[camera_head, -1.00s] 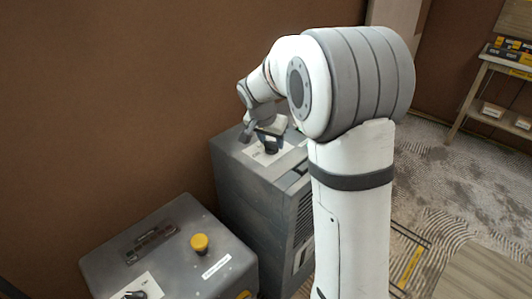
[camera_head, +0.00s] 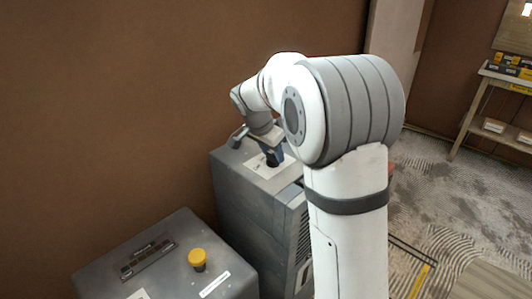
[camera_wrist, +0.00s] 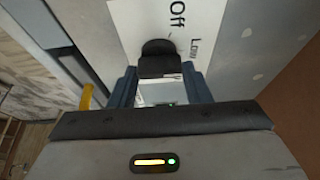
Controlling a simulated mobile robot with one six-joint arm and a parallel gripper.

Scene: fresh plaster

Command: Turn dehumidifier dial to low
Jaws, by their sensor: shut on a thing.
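The dehumidifier (camera_head: 240,200) is a tall grey cabinet against the brown wall in the head view. A white label plate (camera_head: 258,169) lies on its top. The black dial (camera_wrist: 158,58) stands on the label plate in the wrist view, where the words "Off" and "Low" show beside it. My gripper (camera_wrist: 160,82) has its two dark blue fingers on either side of the dial and is shut on it. In the head view my gripper (camera_head: 273,158) reaches down onto the plate. The dial's pointer direction cannot be made out.
A lower grey box (camera_head: 170,262) with a yellow knob (camera_head: 197,258) stands in front left of the dehumidifier. A wooden shelf (camera_head: 490,110) with small boxes is at the far right. Patterned carpet (camera_head: 425,185) lies open between them.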

